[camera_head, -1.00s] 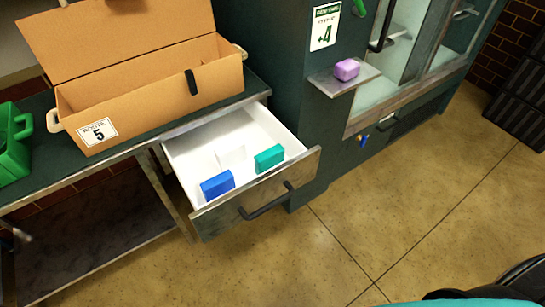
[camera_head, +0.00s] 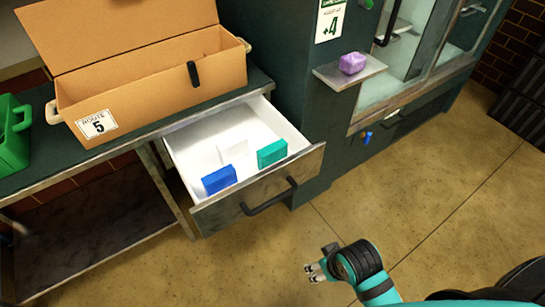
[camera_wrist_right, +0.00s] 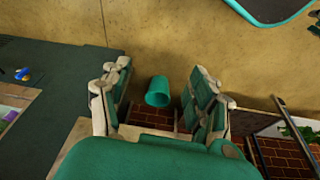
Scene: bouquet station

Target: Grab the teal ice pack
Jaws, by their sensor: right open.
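The teal ice pack (camera_head: 272,153) sits in the open white drawer (camera_head: 188,146), at its right side near the drawer front. A blue pack (camera_head: 219,179) lies to its left and a white pack (camera_head: 232,151) lies between and behind them. My right gripper (camera_head: 313,272) is open and empty above the floor, in front of the drawer and apart from it. Its two open fingers also show in the right wrist view (camera_wrist_right: 165,105), with no ice pack between them. My left gripper is not in view.
A cardboard box (camera_head: 150,85) with an open lid stands on the counter above the drawer. The drawer handle (camera_head: 268,197) juts out in front. A purple block (camera_head: 352,63) sits on a small shelf to the right. A green watering can (camera_head: 12,135) stands at the left. The floor ahead is clear.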

